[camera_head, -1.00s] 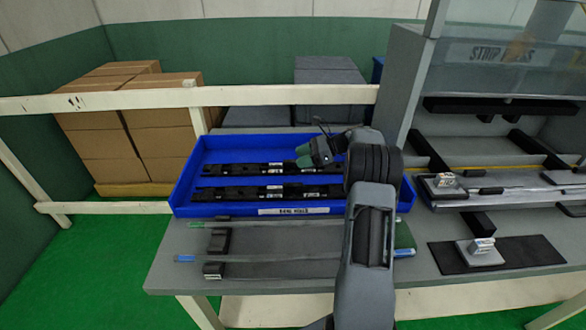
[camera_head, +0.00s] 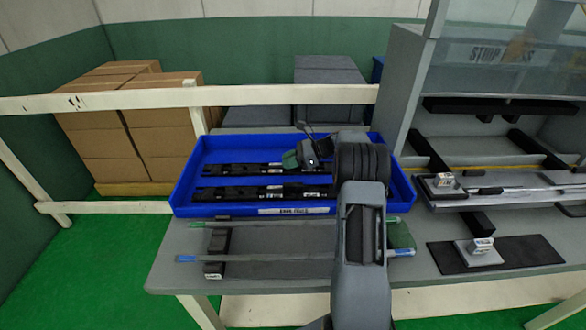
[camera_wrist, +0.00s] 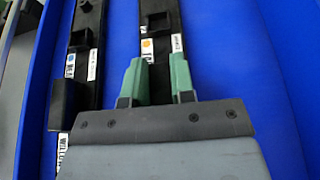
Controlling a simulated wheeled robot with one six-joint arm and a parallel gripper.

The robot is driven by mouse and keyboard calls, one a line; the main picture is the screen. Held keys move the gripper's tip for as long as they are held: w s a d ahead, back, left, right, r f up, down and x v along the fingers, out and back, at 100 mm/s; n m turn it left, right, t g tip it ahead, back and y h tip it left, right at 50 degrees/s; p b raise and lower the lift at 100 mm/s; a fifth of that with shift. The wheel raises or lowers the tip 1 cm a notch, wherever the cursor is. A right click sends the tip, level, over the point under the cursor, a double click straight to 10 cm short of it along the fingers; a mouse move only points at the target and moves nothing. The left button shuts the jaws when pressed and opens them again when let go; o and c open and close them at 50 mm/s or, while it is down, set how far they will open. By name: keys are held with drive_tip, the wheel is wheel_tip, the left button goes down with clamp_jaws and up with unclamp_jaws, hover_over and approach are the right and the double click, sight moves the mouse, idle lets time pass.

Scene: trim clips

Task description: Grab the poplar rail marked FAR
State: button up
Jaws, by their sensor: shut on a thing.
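Two black rails lie side by side in a blue tray (camera_head: 183,190) on the bench. The far rail (camera_head: 232,170) also shows in the wrist view (camera_wrist: 157,14); it has an orange dot and white labels too small or covered to read. My gripper (camera_head: 290,159) is shut on this far rail, its green fingers on either side of it in the wrist view (camera_wrist: 157,62). The near rail (camera_head: 232,193) is at the left in the wrist view (camera_wrist: 86,28), with a blue dot and a label that seems to read WILLOW. My gripper hides part of the far rail.
Two thin rods, one green-tipped (camera_head: 205,224) and one blue-tipped (camera_head: 195,258), lie across black supports in front of the tray. A grey press cabinet (camera_head: 400,90) stands right of the tray. A white fence rail (camera_head: 100,102) runs behind the bench.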

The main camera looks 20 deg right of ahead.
clamp_jaws()
drive_tip(key=shift+r, duration=0.1)
